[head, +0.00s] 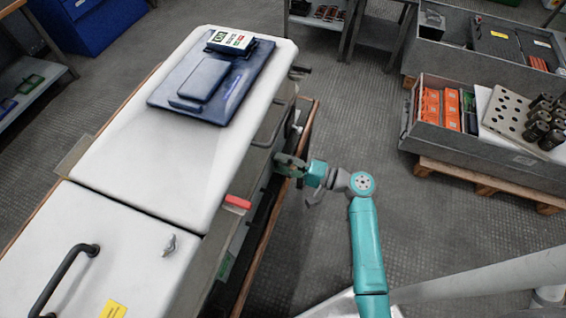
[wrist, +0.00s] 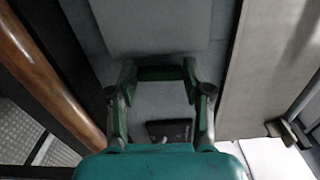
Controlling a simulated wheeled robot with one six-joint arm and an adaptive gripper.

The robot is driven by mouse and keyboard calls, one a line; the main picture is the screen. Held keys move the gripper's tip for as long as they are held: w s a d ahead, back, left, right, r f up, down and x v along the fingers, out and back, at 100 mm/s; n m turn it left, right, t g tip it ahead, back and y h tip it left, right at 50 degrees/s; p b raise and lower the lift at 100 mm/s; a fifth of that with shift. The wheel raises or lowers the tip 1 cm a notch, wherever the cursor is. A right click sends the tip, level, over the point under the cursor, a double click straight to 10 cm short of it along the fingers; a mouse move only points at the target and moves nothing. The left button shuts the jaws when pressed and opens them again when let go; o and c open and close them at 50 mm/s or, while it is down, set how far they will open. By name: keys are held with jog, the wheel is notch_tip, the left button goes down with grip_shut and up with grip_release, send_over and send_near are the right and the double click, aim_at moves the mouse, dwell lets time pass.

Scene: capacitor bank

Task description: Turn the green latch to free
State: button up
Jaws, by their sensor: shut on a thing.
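The green latch (wrist: 162,73) shows in the wrist view as a dark green bar lying across between my fingertips. My gripper (wrist: 160,84) is shut on it, with one finger at each end. In the head view my gripper (head: 289,165) reaches the right side of the white-topped cabinet (head: 130,150). The latch cannot be told apart from the fingers there. How far the latch is turned is hard to tell.
A red handle (head: 238,202) sticks out of the cabinet's side, nearer than my gripper. A dark blue tray (head: 215,80) lies on top. A grey bin with orange boxes (head: 431,105) stands at the right. The floor between is clear.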

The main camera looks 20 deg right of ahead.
dwell(0.4)
jog(key=o, duration=1.2)
jog(key=shift+c, duration=0.2)
jog(key=v, duration=1.2)
